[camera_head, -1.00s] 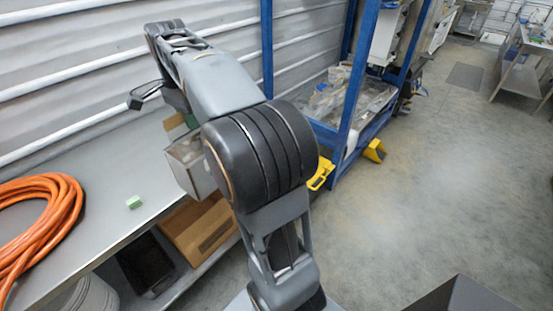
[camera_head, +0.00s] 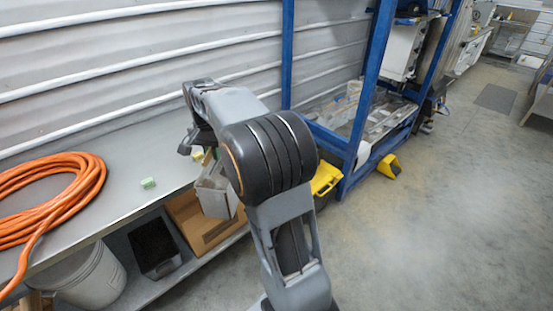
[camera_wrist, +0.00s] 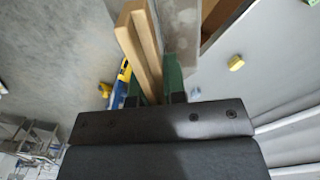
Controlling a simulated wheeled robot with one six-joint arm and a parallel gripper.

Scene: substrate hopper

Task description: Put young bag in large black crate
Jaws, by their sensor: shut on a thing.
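My gripper (camera_wrist: 154,92) is shut on a tan, flat-sided thing (camera_wrist: 140,45), which stands between the two green fingers in the wrist view. I cannot tell whether it is the young bag; no label shows. A grey box-like thing (camera_wrist: 182,28) is right beside it. It also shows in the head view (camera_head: 216,194), below my gripper, near the bench edge; whether it is held too is unclear. My fingers are mostly hidden behind my arm in the head view. A black crate (camera_head: 155,248) is on the lower shelf; its size is hard to judge.
The grey bench (camera_head: 110,208) carries an orange hose coil (camera_head: 45,192) and a small green block (camera_head: 148,183). A cardboard box (camera_head: 192,222) and a white bucket (camera_head: 88,277) are low down. A blue rack (camera_head: 352,160) stands behind a yellow object (camera_head: 326,177). The right-hand floor is clear.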

